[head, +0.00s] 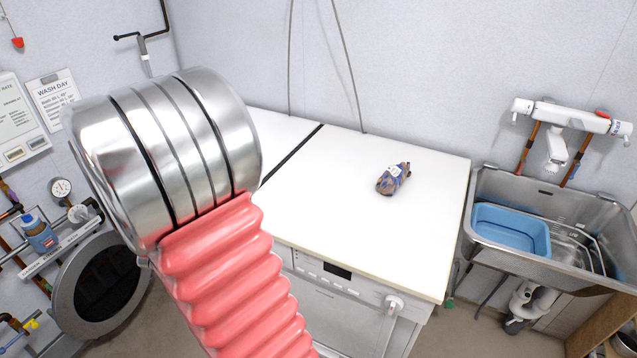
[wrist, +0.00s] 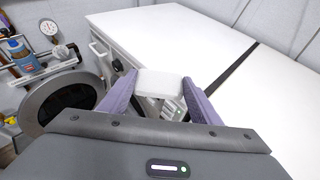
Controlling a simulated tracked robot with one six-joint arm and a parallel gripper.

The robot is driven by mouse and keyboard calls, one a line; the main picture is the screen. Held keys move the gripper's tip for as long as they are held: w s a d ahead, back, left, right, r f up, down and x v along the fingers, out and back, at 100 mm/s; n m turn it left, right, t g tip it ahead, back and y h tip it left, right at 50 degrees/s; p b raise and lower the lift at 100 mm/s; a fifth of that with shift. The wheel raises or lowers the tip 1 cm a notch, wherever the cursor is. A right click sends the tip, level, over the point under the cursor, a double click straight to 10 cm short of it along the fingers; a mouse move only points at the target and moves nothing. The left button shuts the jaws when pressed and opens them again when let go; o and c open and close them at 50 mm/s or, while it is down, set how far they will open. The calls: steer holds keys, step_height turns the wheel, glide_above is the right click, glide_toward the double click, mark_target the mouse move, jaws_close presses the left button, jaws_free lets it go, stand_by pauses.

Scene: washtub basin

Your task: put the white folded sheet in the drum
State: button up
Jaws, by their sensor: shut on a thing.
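The white folded sheet (wrist: 158,83) shows in the wrist view between the two purple fingers of my gripper (wrist: 161,88), which is shut on it. The sheet is held out in front, with a white cabinet front behind it. The drum (wrist: 72,96) is a dark round opening in a grey metal ring, to the left of the sheet in the wrist view. The drum also shows at lower left in the head view (head: 105,283). My gripper and the sheet are hidden behind my arm in the head view.
A white worktop (head: 345,215) carries a small brown and blue item (head: 393,178). A sink (head: 580,215) with a blue basin (head: 510,232) stands at right.

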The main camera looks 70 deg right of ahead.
steer(key=s+d+m+g+h, duration=0.1)
steer(key=s+d+m+g, duration=0.1)
steer(key=s+d, duration=0.55)
steer(key=r+m+g+h, duration=0.2)
steer(key=m+g, duration=0.4)
steer(key=g, duration=0.1)
glide_above(344, 202)
steer(key=shift+d+f, duration=0.1)
steer(key=shift+f, duration=2.95)
steer(key=shift+f, duration=0.1)
steer(key=shift+f, duration=1.95)
steer(key=shift+f, duration=0.15)
